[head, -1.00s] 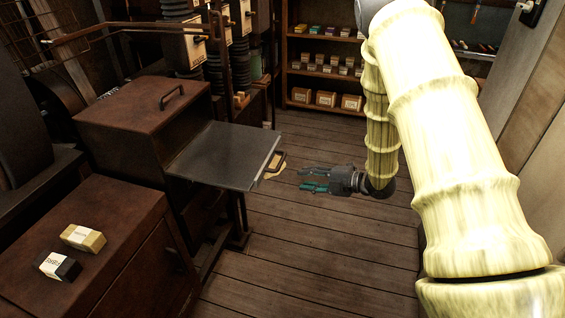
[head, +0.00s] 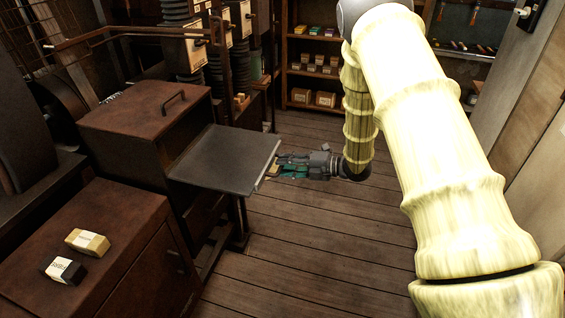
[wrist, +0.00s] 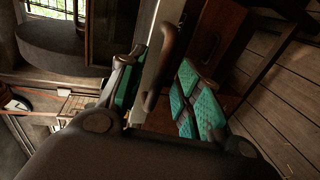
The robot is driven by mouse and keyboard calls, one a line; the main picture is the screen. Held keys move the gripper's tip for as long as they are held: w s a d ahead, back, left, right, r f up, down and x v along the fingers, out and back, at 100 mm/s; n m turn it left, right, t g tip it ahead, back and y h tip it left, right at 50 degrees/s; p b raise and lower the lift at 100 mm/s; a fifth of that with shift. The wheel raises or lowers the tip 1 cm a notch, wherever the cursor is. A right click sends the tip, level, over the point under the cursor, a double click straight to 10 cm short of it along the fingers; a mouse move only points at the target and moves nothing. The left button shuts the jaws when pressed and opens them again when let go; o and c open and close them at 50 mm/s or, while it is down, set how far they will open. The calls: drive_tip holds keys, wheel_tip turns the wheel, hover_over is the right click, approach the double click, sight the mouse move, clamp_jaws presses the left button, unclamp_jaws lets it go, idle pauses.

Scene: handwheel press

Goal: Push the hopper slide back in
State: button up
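The hopper slide (head: 225,160) is a flat dark metal plate that sticks out to the right from the brown hopper box (head: 145,115). Its front edge carries a handle, mostly hidden by my gripper in the head view. In the wrist view the handle (wrist: 161,68) is a dark rounded bar standing off the slide's pale edge (wrist: 158,60). My gripper (head: 283,168) is at the slide's front edge. In the wrist view its teal-padded fingers (wrist: 160,95) are apart, with the handle between them. Contact with the handle cannot be told.
A brown cabinet (head: 120,230) stands at the lower left with a tan block (head: 87,241) and a black labelled block (head: 64,269) on top. Shelves (head: 312,75) with small boxes are at the back. The plank floor (head: 300,240) right of the slide is clear.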

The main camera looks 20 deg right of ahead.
drive_tip(key=shift+x, duration=0.9)
clamp_jaws()
